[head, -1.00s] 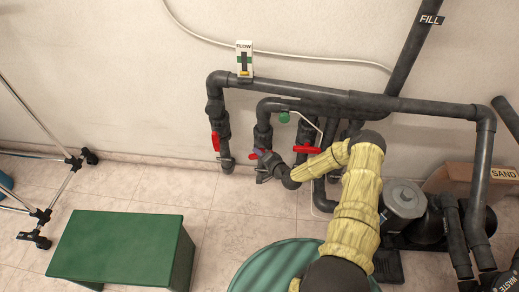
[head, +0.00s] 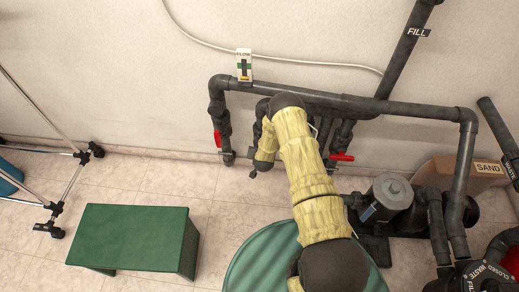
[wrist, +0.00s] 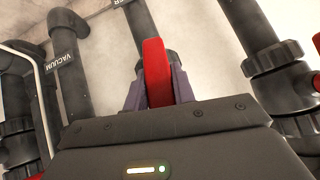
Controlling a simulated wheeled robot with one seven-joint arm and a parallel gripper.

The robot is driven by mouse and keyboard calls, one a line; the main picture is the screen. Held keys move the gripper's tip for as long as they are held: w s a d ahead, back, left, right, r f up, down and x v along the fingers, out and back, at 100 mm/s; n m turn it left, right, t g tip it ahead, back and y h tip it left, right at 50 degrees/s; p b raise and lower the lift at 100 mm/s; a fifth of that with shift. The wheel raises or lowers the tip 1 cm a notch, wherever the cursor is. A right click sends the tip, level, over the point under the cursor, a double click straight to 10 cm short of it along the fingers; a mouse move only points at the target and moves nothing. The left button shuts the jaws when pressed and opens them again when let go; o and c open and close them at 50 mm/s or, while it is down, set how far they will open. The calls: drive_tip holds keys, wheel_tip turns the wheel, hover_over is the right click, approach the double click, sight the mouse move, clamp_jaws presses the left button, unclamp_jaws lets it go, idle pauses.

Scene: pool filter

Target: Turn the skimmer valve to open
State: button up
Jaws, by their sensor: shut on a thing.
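In the wrist view, a red valve handle (wrist: 154,62) stands between the two purple fingers of my gripper (wrist: 156,90), which is shut on it. A dark pipe (wrist: 136,20) runs behind the handle, with a label cut off at the top edge so that only its last letters show. In the head view, my yellow-sleeved arm covers the gripper and the held handle. The valve's angle relative to its pipe cannot be told clearly.
A red handle (head: 217,139) hangs along the left pipe, and another (head: 342,157) points sideways at the right. A pipe labelled VACUUM (wrist: 68,75) stands left in the wrist view. A green bench (head: 130,235) and a round green lid (head: 262,262) are in front.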

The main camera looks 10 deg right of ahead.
drive_tip(key=shift+n+g+h, duration=0.3)
drive_tip(key=shift+n+h, duration=0.1)
drive_tip(key=shift+h, duration=0.4)
drive_tip(key=o, duration=1)
drive_tip(key=shift+s+r, duration=0.1)
drive_tip(key=p+v, duration=0.3)
drive_tip(key=v, duration=1.4)
drive_tip(key=shift+a, duration=0.2)
drive_tip(key=shift+r, duration=0.15)
